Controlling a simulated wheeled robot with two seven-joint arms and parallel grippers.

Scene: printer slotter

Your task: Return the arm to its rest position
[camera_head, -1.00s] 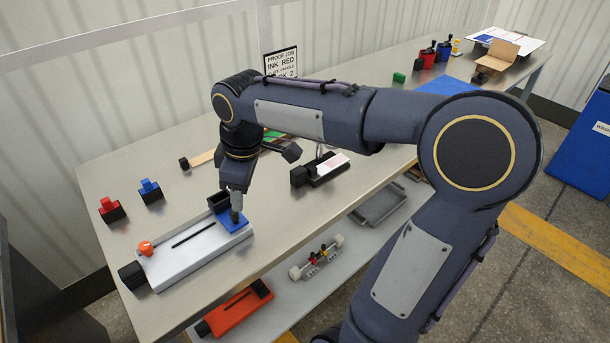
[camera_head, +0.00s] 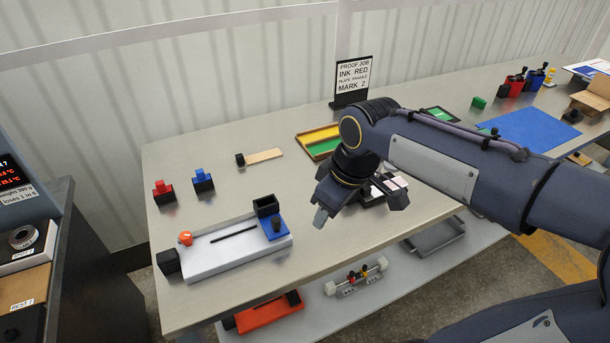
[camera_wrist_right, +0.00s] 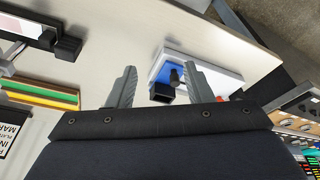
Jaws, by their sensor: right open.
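My right arm reaches in from the right in the head view. Its gripper (camera_head: 322,217) hangs above the table near the front edge, to the right of the white slotter (camera_head: 225,248). In the right wrist view the two fingers of the gripper (camera_wrist_right: 160,85) stand well apart with nothing between them. The slotter's blue block (camera_wrist_right: 172,73) and black box (camera_wrist_right: 161,94) show beyond the fingers, apart from them. My left gripper is not in view.
The sign (camera_head: 352,80) stands at the back of the table. Red (camera_head: 163,192) and blue (camera_head: 202,182) stampers stand at the left. A yellow-green tray (camera_head: 320,142) lies behind my arm. The lower shelf holds an orange device (camera_head: 268,312).

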